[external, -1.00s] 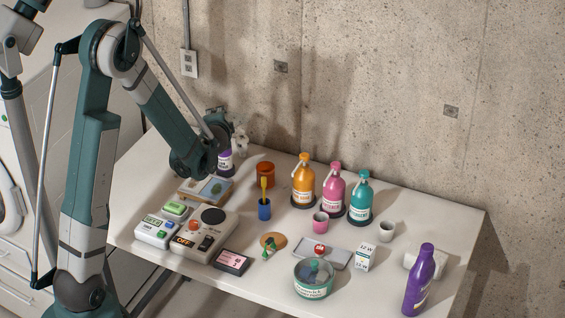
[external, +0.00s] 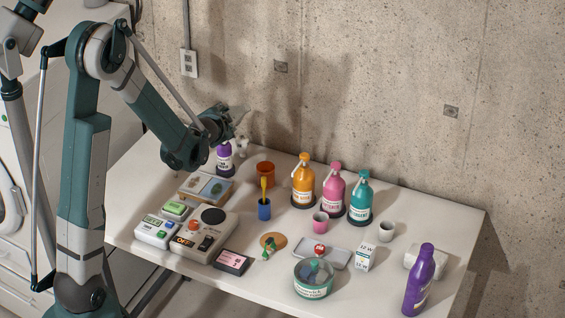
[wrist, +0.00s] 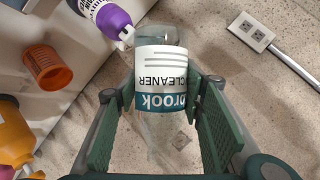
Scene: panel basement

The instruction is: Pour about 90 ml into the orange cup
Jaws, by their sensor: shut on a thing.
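The orange cup (external: 265,172) stands on the table in the external view, behind the blue holder. It also shows at the left in the wrist view (wrist: 57,65), open and tilted in the picture. My gripper (wrist: 165,105) is shut on a clear bottle (wrist: 163,78) with a white and teal "CLEANER" label, upside down in the wrist view. In the external view my gripper (external: 222,122) is raised at the back left of the table, left of and above the cup. The bottle is hard to make out there, and its liquid level cannot be told.
A purple-capped bottle (external: 225,158) stands close below my gripper. Orange (external: 303,183), pink (external: 333,193) and teal (external: 360,198) bottles stand right of the cup. A blue holder (external: 264,209) is in front of it. The concrete wall (external: 380,90) is behind.

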